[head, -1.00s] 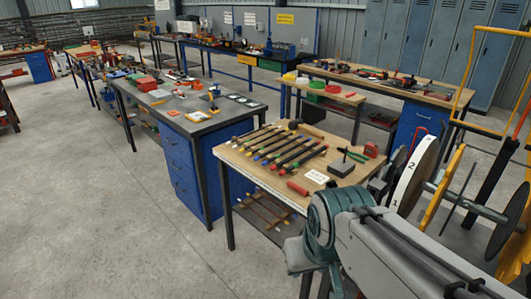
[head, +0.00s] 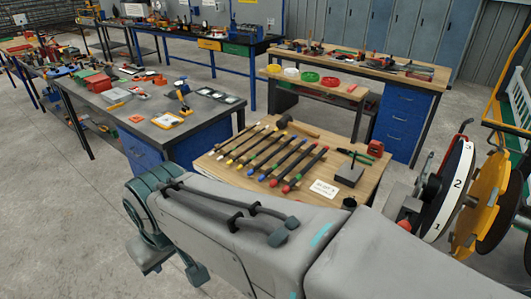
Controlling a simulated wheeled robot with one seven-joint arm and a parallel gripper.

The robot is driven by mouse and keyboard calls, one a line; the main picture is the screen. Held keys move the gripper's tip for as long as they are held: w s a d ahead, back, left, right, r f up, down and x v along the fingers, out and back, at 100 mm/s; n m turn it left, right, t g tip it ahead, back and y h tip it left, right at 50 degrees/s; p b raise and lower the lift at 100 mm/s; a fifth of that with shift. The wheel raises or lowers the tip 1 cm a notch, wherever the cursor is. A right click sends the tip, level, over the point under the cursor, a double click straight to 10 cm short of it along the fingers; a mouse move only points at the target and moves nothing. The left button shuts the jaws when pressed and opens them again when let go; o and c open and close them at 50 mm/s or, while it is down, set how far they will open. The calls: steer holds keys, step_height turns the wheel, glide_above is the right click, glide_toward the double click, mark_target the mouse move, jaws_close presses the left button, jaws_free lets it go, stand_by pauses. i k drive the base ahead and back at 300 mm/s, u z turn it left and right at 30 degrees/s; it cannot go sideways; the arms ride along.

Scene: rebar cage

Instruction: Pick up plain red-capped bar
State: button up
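Several dark bars with coloured caps lie side by side, slanted, on the wooden tabletop (head: 368,185). The red-capped bar (head: 305,169) is the rightmost of the row, with a red cap at each end. Whether the red-capped bar is plain is too small to tell. My grey and teal arm crosses the foreground and hides the table's front edge. I cannot make out my gripper's fingers in this view.
A white label card (head: 324,188), a dark block with a post (head: 349,174) and a red tape measure (head: 375,148) sit right of the bars. A hammer (head: 290,123) lies behind them. Numbered discs (head: 457,185) stand to the right. A blue-drawered bench (head: 150,128) stands left.

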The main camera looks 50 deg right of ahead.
mark_target(274, 183)
steer(key=z, duration=0.4)
steer(key=i, duration=0.85)
steer(key=z, duration=1.3)
steer(key=i, duration=0.45)
steer(key=z, duration=0.4)
